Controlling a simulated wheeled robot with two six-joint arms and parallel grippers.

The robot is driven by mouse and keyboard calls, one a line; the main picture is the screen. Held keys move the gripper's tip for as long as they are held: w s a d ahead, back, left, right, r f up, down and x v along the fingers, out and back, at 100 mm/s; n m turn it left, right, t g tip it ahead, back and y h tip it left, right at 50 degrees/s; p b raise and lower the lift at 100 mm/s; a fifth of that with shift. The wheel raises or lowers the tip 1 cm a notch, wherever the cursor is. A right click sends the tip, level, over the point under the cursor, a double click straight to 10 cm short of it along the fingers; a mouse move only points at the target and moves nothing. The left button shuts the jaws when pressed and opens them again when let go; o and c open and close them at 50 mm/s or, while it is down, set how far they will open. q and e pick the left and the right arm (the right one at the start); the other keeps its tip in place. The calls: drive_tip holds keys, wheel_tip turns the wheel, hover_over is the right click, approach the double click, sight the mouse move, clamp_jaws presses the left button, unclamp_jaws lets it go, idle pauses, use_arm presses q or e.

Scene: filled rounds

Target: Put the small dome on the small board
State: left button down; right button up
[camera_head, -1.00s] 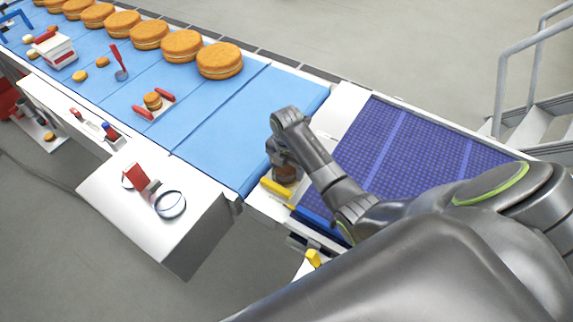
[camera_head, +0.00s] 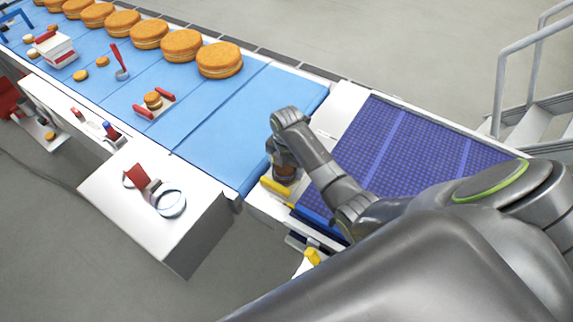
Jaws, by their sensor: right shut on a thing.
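My right gripper (camera_head: 285,172) points down at the near right corner of the blue belt. It is shut on a small, partly hidden thing, which I take to be the small dome. Something brown shows at its fingers, and I cannot tell whether that is the dome or a round under it. A yellow bar (camera_head: 276,188) lies just left of and below the fingers. It may be a handle of a board mostly hidden by my arm. A small white board (camera_head: 146,105) with red handles lies on the belt and bears a small filled round (camera_head: 153,100). My left gripper is out of view.
Several large filled rounds (camera_head: 219,61) line the far side of the blue belt (camera_head: 250,115). A white side table (camera_head: 150,210) holds a red piece and a ring (camera_head: 171,203). A purple mesh surface (camera_head: 420,140) lies right of my arm. The belt's right part is bare.

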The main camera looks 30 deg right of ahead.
drive_tip(key=shift+f, duration=0.2)
idle(0.6)
drive_tip(key=o, duration=1.1)
drive_tip(key=shift+c, duration=0.2)
drive_tip(key=shift+r+p, duration=0.9)
drive_tip(key=shift+r, duration=2.6)
drive_tip(key=shift+a+f, duration=0.1)
